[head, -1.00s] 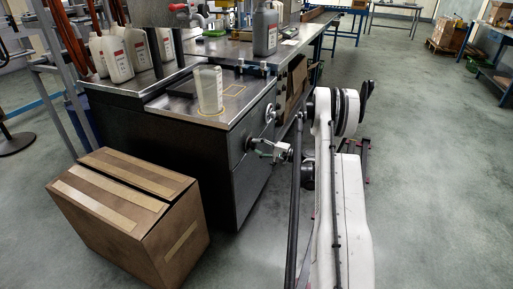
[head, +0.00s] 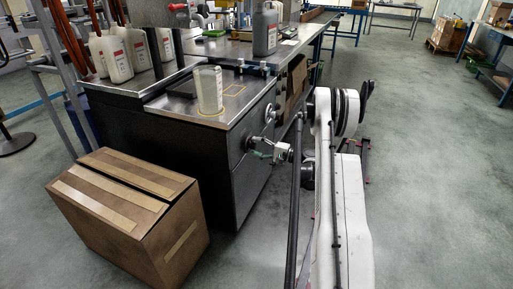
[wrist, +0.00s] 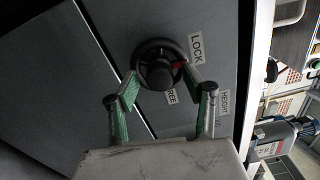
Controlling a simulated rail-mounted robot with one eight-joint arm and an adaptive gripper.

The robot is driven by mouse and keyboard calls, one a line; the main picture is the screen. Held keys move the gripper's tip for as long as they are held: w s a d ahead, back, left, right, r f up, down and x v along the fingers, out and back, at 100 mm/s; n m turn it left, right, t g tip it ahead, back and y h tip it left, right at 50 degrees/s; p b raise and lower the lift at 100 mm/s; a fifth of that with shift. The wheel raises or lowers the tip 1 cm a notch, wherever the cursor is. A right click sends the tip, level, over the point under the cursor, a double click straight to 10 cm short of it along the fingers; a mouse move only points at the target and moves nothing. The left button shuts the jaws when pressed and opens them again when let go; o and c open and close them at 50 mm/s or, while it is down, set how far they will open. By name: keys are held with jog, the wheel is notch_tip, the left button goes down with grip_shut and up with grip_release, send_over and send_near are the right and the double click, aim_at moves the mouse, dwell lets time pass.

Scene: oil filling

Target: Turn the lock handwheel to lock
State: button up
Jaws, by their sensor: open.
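The lock handwheel (wrist: 158,68) is a round black wheel with a raised hub on the grey cabinet face, in the upper middle of the wrist view. A red mark on its right side lies close to the "LOCK" label (wrist: 196,48). A second label (wrist: 172,96), apparently "FREE", is partly hidden below it. My gripper (wrist: 161,78) is open, with its green-padded fingers at the lower left and lower right of the wheel. Contact with the rim cannot be told.
Another handwheel (head: 270,113) sits higher on the cabinet's side (head: 245,185). A "HEIGHT" label (wrist: 225,102) is right of my fingers in the wrist view. A cardboard box (head: 130,215) stands left of the cabinet. A clear beaker (head: 208,90) stands on top. Floor at right is open.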

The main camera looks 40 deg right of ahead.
jog(key=v, duration=1.2)
dwell(0.3)
